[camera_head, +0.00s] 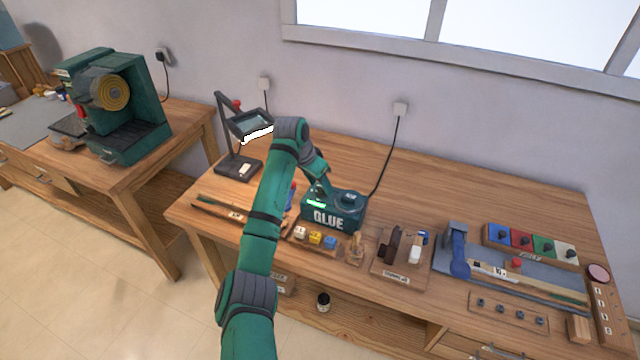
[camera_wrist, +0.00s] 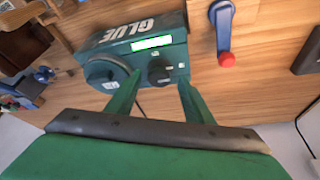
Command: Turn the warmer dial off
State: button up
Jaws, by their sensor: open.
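The green glue warmer (camera_head: 345,218), marked GLUE, stands on the workbench in the head view. In the wrist view the warmer (camera_wrist: 95,45) shows a lit green strip (camera_wrist: 152,42), a round grey-topped part (camera_wrist: 103,72) and a black dial (camera_wrist: 158,71). My gripper (camera_wrist: 160,80) is open, with one green finger on each side of the dial's near edge. I cannot tell whether the fingers touch it. In the head view my gripper (camera_head: 318,188) is over the warmer's left part, and my arm hides the dial.
A magnifier lamp (camera_head: 240,165) stands left of the warmer. Small coloured blocks (camera_head: 315,237) lie in front of it. A blue handle with a red end (camera_wrist: 224,35) lies beside the warmer. Its cord (camera_head: 388,160) rises to a wall socket. Bare bench lies behind right.

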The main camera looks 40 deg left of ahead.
jog(key=shift+w+f, duration=0.1)
jog(key=shift+f, duration=0.05)
jog(key=shift+c, duration=0.6)
jog(key=c, duration=0.9)
